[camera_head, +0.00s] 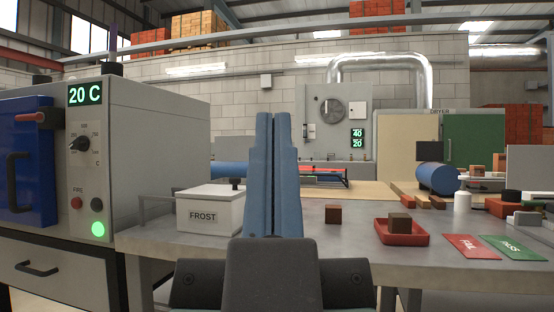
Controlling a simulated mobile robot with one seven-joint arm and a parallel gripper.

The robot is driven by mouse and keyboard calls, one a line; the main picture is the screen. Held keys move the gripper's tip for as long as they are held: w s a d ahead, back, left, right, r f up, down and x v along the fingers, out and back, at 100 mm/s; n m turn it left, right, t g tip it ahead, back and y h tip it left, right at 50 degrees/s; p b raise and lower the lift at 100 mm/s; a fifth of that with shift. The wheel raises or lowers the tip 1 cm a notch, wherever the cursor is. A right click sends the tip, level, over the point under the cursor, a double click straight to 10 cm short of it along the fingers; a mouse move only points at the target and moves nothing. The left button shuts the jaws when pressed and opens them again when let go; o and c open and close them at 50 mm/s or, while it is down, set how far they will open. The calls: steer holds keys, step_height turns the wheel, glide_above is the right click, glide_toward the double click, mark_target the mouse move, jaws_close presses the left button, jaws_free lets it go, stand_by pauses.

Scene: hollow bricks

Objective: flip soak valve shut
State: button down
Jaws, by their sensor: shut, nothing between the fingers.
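My gripper (274,116) stands upright in the middle of the picture, its two blue fingers closed side by side and empty. No part labelled as a soak valve can be read, and I cannot tell which part it is. A red-tipped lever (28,117) sits on the blue door of the grey oven at the left, well apart from my gripper. My fingers and wrist hide part of the bench and what stands behind them.
The grey oven (155,150) reads 20 C. A white FROST box (212,195) stands left of my gripper. A blue cylinder (434,177) lies behind.

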step_height(320, 180, up, 46)
steer(key=p, duration=4.3)
steer(key=shift+f, duration=0.1)
